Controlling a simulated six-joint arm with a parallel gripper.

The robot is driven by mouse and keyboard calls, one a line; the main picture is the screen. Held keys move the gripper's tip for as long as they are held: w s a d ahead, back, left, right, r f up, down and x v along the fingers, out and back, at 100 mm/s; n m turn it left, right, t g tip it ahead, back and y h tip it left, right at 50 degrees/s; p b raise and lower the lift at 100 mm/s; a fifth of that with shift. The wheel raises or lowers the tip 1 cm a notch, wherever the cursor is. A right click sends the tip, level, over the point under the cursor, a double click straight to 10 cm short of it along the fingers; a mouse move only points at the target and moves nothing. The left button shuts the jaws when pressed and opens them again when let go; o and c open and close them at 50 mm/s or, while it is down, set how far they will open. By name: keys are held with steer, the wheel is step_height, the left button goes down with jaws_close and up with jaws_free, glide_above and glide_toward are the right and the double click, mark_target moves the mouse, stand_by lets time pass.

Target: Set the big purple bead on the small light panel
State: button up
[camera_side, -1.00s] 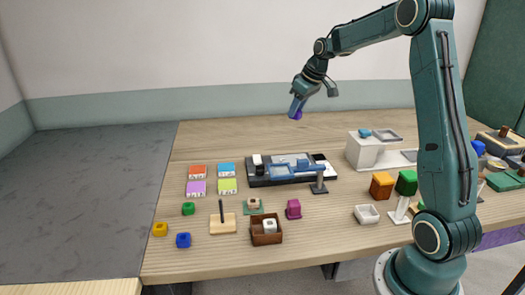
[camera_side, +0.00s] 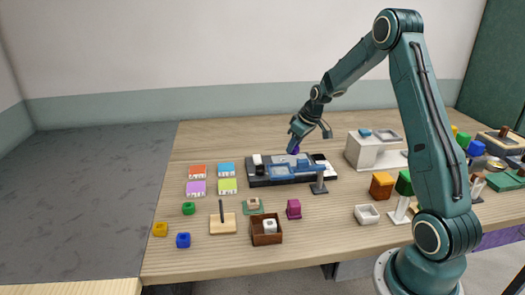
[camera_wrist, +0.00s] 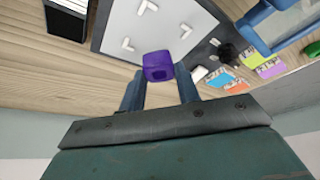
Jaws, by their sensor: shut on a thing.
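My gripper (camera_side: 293,145) is shut on the purple bead (camera_wrist: 158,66), a cube-like block between the fingertips in the wrist view. In the side view the bead (camera_side: 296,151) shows just below the fingers, over the back of a dark-based bench unit (camera_side: 258,181). In the wrist view a pale grey panel (camera_wrist: 180,30) with white corner marks lies beyond the bead. The bead looks to be above the panel, but the gap is hard to judge. In the side view the gripper and a blue part in front hide some of the unit.
A blue arm-like part on a stand (camera_side: 318,186) is at the unit's front right. A white block (camera_side: 364,152) stands to the right. Coloured tiles (camera_side: 198,188) lie left. A magenta block (camera_side: 293,209) and a brown box (camera_side: 267,238) are in front. The back left table is clear.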

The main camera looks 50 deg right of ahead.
mark_target(298, 148)
steer(key=shift+f, duration=2.15)
steer(key=shift+f, duration=0.15)
steer(key=o, duration=1)
steer(key=shift+c, duration=0.2)
steer(key=shift+s+r, duration=0.15)
steer(key=shift+r, duration=0.4)
steer(key=v, duration=1.1)
steer(key=shift+s+r, duration=0.1)
